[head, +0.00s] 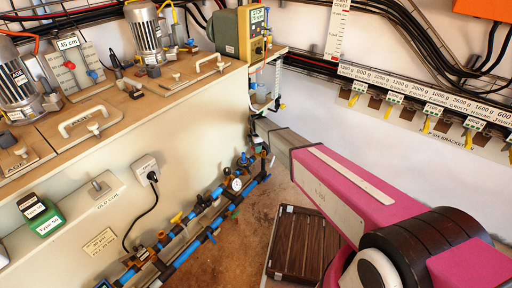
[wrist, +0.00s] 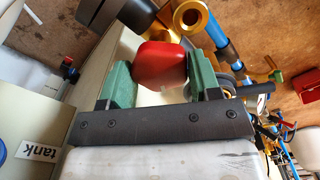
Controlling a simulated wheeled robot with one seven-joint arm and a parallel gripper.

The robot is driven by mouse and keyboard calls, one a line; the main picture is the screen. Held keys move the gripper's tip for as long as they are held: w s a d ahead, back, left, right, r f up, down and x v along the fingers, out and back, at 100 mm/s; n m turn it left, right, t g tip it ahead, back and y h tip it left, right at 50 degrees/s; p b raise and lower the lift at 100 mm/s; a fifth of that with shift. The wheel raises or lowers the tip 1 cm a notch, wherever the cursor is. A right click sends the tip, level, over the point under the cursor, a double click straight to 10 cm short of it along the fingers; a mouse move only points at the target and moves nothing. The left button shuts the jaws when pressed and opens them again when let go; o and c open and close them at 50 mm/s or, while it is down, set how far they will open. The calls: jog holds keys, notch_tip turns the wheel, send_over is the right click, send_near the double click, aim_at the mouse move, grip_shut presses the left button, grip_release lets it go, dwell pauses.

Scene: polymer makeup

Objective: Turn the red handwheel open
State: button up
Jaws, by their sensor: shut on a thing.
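In the wrist view, my gripper (wrist: 166,72) has its two green fingers on either side of a rounded red part, which I take to be the red handwheel (wrist: 160,62). The gripper is shut on it. The handwheel's far side and its stem are hidden, so I cannot tell how far it is turned. In the head view my pink and grey arm reaches to the end of the bench, and neither the fingers nor the handwheel can be made out there.
Blue pipework with a round gauge (head: 236,184) runs along the bench's front. A brown slatted crate (head: 293,245) stands on the floor below my arm. A brass fitting (wrist: 196,20) and a "tank" label (wrist: 39,150) are close to the gripper.

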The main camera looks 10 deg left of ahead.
jog(key=shift+n, duration=0.5)
jog(key=o, duration=0.9)
notch_tip(320, 180, up, 11)
jog(key=shift+f, duration=0.1)
dwell(0.3)
jog(key=shift+d, duration=0.1)
